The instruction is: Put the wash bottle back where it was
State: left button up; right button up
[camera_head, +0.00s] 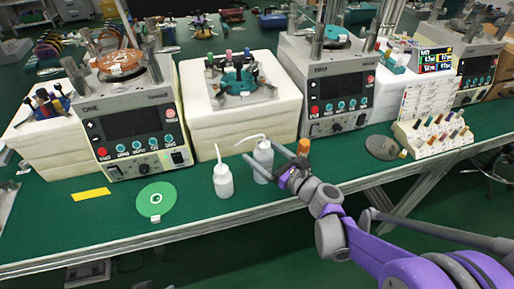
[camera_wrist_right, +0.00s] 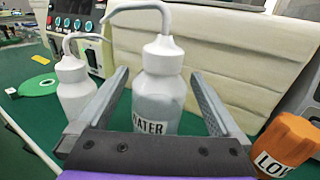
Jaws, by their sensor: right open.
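A white wash bottle (camera_head: 263,165) with a bent spout stands upright on the green bench in front of the white foam block. In the right wrist view this wash bottle (camera_wrist_right: 157,92) shows a label reading WATER. My right gripper (camera_head: 259,152) is open, with one finger on each side of this bottle; I cannot tell whether they touch it. A second white wash bottle (camera_head: 223,182) stands upright to its left, outside the fingers; it also shows in the right wrist view (camera_wrist_right: 74,92). My left gripper is not in view.
An orange-topped container (camera_wrist_right: 287,143) is right of my right gripper. A green disc (camera_head: 157,200) and a yellow strip (camera_head: 91,194) lie to the left. Machines ONE (camera_head: 130,125) and TWO (camera_head: 338,95) flank the foam block (camera_head: 195,105). The bench's front edge is close.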

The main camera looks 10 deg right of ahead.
jog(key=v, duration=0.9)
jog(key=shift+s+d+r, duration=0.1)
jog(key=shift+s, duration=0.05)
jog(key=s+a+f+n+g+h, duration=0.3)
jog(key=s+a+f+n+g, duration=0.7)
jog(key=n, duration=0.7)
jog(key=s+d+n+g+h, duration=0.1)
jog(key=s+d+n+h, duration=0.4)
jog(key=n, duration=0.8)
jog(key=s+d+f, duration=0.1)
jog(key=s+d, duration=0.2)
jog(key=s, duration=0.1)
jog(key=shift+d+h, duration=0.15)
jog(key=shift+h, duration=0.25)
